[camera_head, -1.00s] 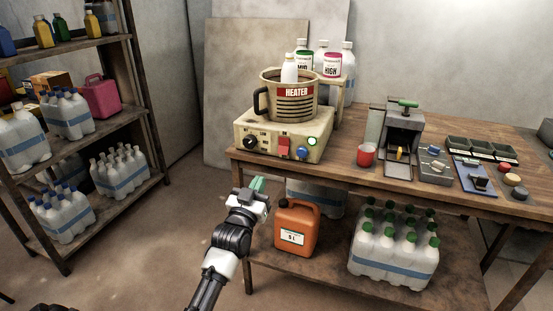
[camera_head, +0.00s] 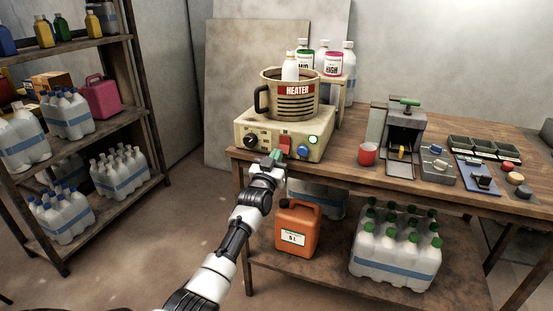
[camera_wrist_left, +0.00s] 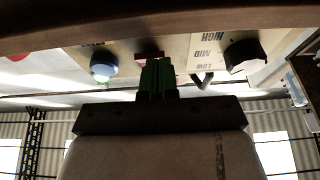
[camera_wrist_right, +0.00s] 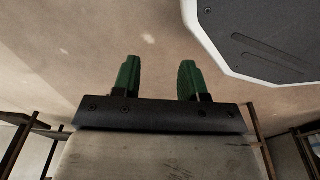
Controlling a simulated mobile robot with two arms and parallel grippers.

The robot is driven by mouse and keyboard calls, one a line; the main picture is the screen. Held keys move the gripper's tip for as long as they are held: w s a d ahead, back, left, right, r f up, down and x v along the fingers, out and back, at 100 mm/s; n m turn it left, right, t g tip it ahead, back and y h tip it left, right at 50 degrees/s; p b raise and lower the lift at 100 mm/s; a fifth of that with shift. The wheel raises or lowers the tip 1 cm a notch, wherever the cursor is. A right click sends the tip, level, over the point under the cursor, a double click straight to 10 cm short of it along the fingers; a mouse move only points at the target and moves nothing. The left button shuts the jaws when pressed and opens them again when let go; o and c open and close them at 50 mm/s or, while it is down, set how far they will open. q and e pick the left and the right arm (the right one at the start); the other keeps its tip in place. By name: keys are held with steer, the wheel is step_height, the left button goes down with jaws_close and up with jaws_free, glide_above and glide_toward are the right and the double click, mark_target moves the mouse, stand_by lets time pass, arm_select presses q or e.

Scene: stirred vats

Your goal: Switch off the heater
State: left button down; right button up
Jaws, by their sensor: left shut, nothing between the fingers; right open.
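The heater (camera_head: 268,143) is a cream box on the table's left end, with a pot (camera_head: 288,104) labelled HEATER on top. Its front has a black knob (camera_head: 250,142), a red switch (camera_head: 286,146), a blue button (camera_head: 303,152) and a lit green lamp (camera_head: 313,140). My left gripper (camera_head: 275,157) is shut and empty, its green fingertips just in front of the panel near the red switch. In the left wrist view the fingertips (camera_wrist_left: 158,66) are at the red switch (camera_wrist_left: 149,54), partly covering it; touching cannot be told. My right gripper (camera_wrist_right: 158,80) is open and empty.
The table edge (camera_head: 350,184) runs just beside my left gripper. An orange canister (camera_head: 297,228) and bottles (camera_head: 396,243) are on the lower shelf. A rack (camera_head: 130,115) stands at the left.

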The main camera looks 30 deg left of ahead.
stand_by(0.3)
arm_select(q)
steer(key=b, duration=0.2)
steer(key=w+t+b, duration=0.1)
steer(key=b, duration=0.1)
steer(key=shift+a+f, duration=0.15)
steer(key=shift+f, duration=0.2)
arm_select(e)
steer(key=w+a+r+t, duration=0.1)
steer(key=w+r, duration=0.6)
steer(key=r, duration=0.5)
steer(key=shift+r, duration=0.25)
arm_select(q)
steer(key=shift+s, duration=0.1)
arm_select(e)
steer(key=shift+s+f, duration=0.1)
